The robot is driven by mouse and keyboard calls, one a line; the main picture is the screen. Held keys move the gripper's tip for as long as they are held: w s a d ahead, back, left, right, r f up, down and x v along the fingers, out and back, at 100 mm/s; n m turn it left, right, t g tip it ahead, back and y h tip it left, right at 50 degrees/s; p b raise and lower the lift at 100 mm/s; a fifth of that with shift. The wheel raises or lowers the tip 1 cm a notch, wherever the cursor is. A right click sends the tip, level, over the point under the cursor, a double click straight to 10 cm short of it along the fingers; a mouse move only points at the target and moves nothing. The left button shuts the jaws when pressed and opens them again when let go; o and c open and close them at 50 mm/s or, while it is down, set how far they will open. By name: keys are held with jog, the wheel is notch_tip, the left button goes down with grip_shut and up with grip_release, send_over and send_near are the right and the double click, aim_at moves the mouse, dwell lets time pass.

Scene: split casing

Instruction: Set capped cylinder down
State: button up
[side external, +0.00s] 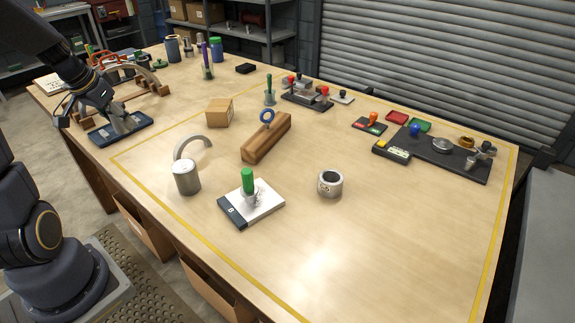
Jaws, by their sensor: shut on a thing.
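My gripper (122,122) is at the left, low over a dark blue tray (143,127). It is shut on a small light-coloured piece, which the fingers mostly hide; I cannot tell if this is the capped cylinder or whether it touches the tray. A grey metal cylinder (186,179) with a flat top stands upright on the table, left of centre and apart from my gripper. A grey curved arch piece (194,143) is just behind it.
A white block (266,205) with a green-handled piece (247,181) and a metal ring (330,184) are in front. The front right is clear.

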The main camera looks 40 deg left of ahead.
jog(key=r, duration=0.3)
jog(key=shift+w+d+r, duration=0.35)
jog(key=w+d+m+h, duration=0.2)
jog(key=w+d+m, duration=0.2)
jog(key=w+d, duration=0.45)
jog(key=m+g+h, duration=0.3)
jog(key=m+h, duration=0.1)
jog(key=m, duration=0.9)
send_over(304, 278)
jog(key=a, duration=0.2)
jog(key=f, duration=1.7)
jog(key=shift+s+d+f, duration=0.3)
jog(key=shift+d+f, duration=0.05)
jog(key=shift+f, duration=0.05)
